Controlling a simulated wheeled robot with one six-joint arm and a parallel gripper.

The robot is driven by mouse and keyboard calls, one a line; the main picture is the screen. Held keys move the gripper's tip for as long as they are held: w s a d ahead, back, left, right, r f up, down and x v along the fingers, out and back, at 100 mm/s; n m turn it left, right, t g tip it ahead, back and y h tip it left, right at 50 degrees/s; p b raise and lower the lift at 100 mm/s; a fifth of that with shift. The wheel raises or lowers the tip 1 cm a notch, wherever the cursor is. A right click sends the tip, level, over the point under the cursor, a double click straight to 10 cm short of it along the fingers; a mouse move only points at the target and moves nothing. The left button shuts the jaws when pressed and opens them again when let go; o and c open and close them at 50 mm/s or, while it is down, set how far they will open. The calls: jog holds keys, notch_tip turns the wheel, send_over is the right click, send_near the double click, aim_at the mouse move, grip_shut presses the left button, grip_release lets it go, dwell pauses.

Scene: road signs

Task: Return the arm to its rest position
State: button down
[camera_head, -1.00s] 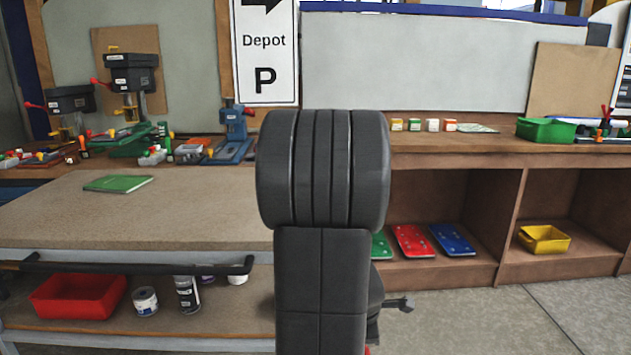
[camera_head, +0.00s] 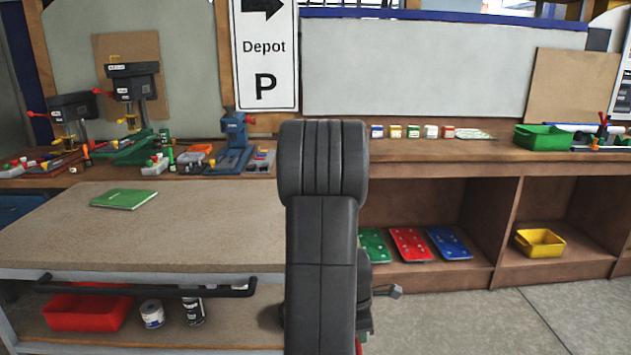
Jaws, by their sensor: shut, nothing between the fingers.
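My arm (camera_head: 322,225) stands upright in the middle of the view, its thick rounded dark joint at the top. It hides what lies straight behind it. My gripper (camera_head: 388,291) is mostly hidden behind the arm. Only a small grey end part juts out to the right of the arm, low in front of the shelf opening. It is shut and I see nothing held in it.
A workbench (camera_head: 200,235) with a green booklet (camera_head: 124,199) stands at left. A red bin (camera_head: 85,312) and cans sit on its lower shelf. Behind is a counter (camera_head: 430,155) with a green bin (camera_head: 545,137). Bare floor (camera_head: 520,320) lies at lower right.

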jog(key=shift+w+r+p, duration=0.2)
jog(key=shift+r+p, duration=0.05)
jog(key=shift+p, duration=0.05)
dwell(0.4)
